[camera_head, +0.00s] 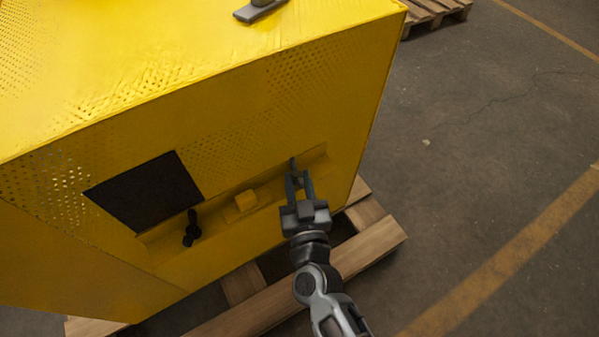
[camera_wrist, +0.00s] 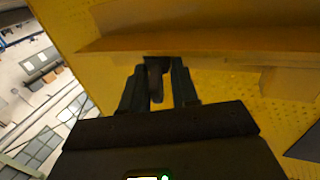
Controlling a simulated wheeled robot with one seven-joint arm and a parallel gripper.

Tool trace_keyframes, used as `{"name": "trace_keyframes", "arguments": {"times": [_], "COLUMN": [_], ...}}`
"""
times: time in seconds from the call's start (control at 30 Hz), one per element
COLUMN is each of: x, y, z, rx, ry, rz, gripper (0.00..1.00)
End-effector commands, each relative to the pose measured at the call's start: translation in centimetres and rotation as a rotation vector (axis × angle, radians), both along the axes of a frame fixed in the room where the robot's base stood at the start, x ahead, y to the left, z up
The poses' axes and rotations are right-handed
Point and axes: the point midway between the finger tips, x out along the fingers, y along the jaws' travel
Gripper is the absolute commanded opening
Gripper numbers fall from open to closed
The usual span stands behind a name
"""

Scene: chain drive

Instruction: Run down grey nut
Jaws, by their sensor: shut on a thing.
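My gripper (camera_head: 298,180) reaches into the right end of the long recess in the yellow housing (camera_head: 290,100). Its two fingers are shut on a small dark grey piece (camera_head: 292,163), which looks like the grey nut. In the wrist view the piece (camera_wrist: 155,82) shows between the fingers of my gripper (camera_wrist: 158,68), under the yellow ledge (camera_wrist: 190,42). The fingers hide much of it, so its thread and how far it is run down cannot be told.
A dark panel (camera_head: 146,192) lies further left. A grey handle (camera_head: 259,10) is on top. The housing stands on a wooden pallet (camera_head: 370,246); floor at right is clear.

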Motion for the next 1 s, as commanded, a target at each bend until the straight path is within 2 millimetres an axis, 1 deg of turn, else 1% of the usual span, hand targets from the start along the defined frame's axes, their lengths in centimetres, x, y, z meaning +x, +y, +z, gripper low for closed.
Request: {"name": "trace_keyframes", "arguments": {"times": [0.03,0.6,1.0], "x": [0.11,0.05,0.08], "y": [0.01,0.66,0.69], "z": [0.59,0.10,0.11], "rx": [-0.001,-0.001,0.000], "ry": [0.000,-0.003,-0.003], "rz": [-0.018,-0.252,-0.314], "gripper": [0.00,0.00,0.00]}}
